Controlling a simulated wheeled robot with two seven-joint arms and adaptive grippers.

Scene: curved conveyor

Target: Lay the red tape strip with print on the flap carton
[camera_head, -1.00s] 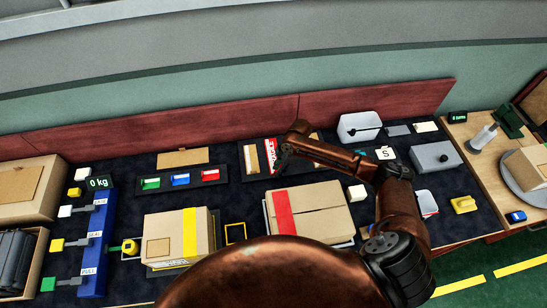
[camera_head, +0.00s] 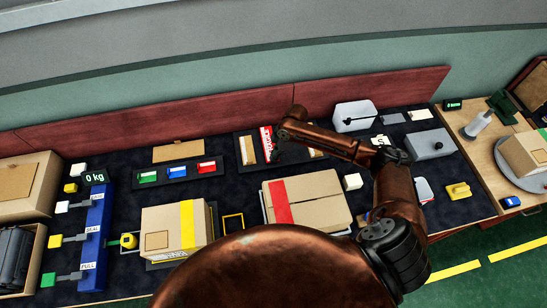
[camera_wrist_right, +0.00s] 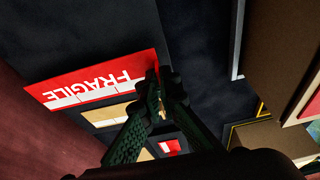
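The red tape strip (camera_head: 266,143) with white print lies along the dark strip tray (camera_head: 240,160). In the right wrist view the strip (camera_wrist_right: 95,80) reads FRAGILE, and its end nearest the camera looks raised. My right gripper (camera_head: 276,154) is at the strip's near end. In the wrist view its fingertips (camera_wrist_right: 161,85) are close together at that end and seem shut on it, though the contact is partly hidden. The flap carton (camera_head: 315,198), closed, with a red band across its left part, stands nearer than the tray. My left gripper is not in view.
A carton with a yellow band (camera_head: 168,230) stands left of the flap carton. A tray of small coloured blocks (camera_head: 178,176) lies left of the strip tray. A white bin (camera_head: 354,113) and grey box (camera_head: 430,145) stand right. My right arm passes above the table.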

